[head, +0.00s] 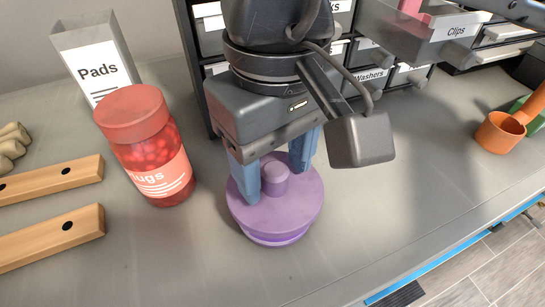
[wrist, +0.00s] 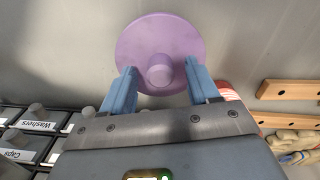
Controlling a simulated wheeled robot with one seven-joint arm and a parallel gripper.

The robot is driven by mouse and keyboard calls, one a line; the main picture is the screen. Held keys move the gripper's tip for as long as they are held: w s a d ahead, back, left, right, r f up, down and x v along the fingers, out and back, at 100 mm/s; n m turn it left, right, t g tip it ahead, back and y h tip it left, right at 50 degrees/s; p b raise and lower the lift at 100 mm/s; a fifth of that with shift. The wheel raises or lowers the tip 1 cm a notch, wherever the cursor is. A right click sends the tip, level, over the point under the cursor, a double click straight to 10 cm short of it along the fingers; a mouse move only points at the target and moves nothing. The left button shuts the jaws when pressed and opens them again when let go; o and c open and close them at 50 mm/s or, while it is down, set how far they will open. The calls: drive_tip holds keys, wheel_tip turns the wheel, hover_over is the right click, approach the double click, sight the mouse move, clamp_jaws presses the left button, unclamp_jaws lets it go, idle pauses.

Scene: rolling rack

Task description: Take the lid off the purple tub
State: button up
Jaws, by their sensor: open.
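The purple tub (head: 274,239) stands on the grey bench, mostly hidden under its wide round lid (head: 294,208). The lid is on the tub and has a short round knob (head: 275,179) in the middle. The lid (wrist: 140,45) and its knob (wrist: 160,70) also show in the wrist view. My gripper (head: 273,184) points down over the lid with its blue fingers open, one on each side of the knob. In the wrist view, my gripper (wrist: 160,82) has gaps between both fingers and the knob. I cannot tell whether the fingertips touch the lid.
A red jar (head: 150,150) stands close to the left, with a grey Pads box (head: 95,55) behind it. Wooden bars (head: 50,238) lie at far left. A drawer rack (head: 375,50) is behind. An orange cup (head: 499,133) is at right. The bench between tub and cup is clear.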

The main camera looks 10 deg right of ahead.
drive_tip(key=shift+f, duration=0.35)
drive_tip(key=c, duration=1.1)
